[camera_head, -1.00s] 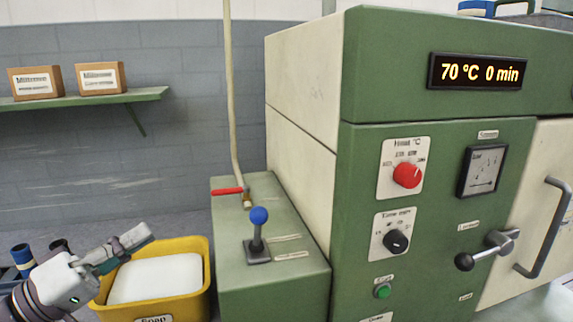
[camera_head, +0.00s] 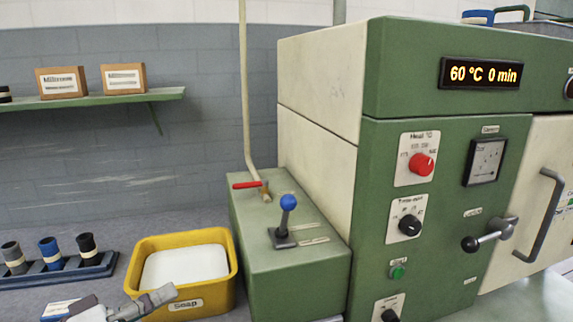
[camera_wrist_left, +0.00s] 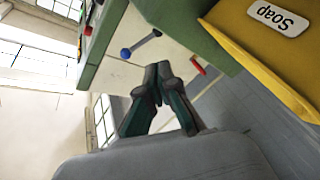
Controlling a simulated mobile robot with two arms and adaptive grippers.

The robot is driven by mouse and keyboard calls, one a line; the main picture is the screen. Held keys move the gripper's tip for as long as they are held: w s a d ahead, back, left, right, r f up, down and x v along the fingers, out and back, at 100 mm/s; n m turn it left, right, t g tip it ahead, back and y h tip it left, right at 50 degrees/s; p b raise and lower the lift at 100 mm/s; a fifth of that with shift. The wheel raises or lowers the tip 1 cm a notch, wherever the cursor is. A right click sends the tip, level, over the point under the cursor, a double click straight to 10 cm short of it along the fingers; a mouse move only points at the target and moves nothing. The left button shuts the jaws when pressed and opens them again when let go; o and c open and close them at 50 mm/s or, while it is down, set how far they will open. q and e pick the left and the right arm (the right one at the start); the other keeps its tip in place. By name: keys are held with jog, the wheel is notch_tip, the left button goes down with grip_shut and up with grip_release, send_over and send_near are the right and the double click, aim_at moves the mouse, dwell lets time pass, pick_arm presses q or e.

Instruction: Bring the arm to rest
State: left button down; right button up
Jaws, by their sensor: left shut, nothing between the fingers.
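My left gripper (camera_head: 150,300) is low at the left in the head view, in front of the yellow soap bin (camera_head: 228,278). In the left wrist view its two fingers (camera_wrist_left: 157,72) meet at the tips with nothing between them. The bin, labelled Soap, holds a white block or fill and also shows in the wrist view (camera_wrist_left: 265,60). The green machine (camera_head: 435,190) stands at the right; its display (camera_head: 481,73) reads 60 °C 0 min. My right gripper is not in view.
A green side box (camera_head: 285,270) carries a blue-knobbed lever (camera_head: 287,215) and a red-handled valve (camera_head: 247,185). A dark rack (camera_head: 85,272) with several cups stands at the left. Two cartons sit on the wall shelf (camera_head: 165,94).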

pick_arm(q)
jog(key=s+d+f+m+g+y, duration=0.1)
jog(key=s+f+g+y, duration=0.15)
jog(key=f, duration=0.85)
jog(key=s+d+f+m+g+y, duration=0.15)
jog(key=s+f+y, duration=0.25)
jog(key=f, duration=0.6)
jog(key=s+a+f+g+y, duration=0.3)
jog(key=s+f+g+y, duration=0.25)
jog(key=s+f, duration=0.7)
notch_tip(320, 180, down, 18)
jog(key=f+m+p, duration=0.1)
jog(key=p, duration=0.2)
jog(key=s+a+f+g+p, duration=0.2)
jog(key=s+a+f+p, duration=0.1)
jog(key=s+f, duration=1.2)
jog(key=s, duration=0.3)
jog(key=shift+s+a+f+y, duration=0.15)
jog(key=shift+s+f+y, duration=0.1)
jog(key=shift+y, duration=0.15)
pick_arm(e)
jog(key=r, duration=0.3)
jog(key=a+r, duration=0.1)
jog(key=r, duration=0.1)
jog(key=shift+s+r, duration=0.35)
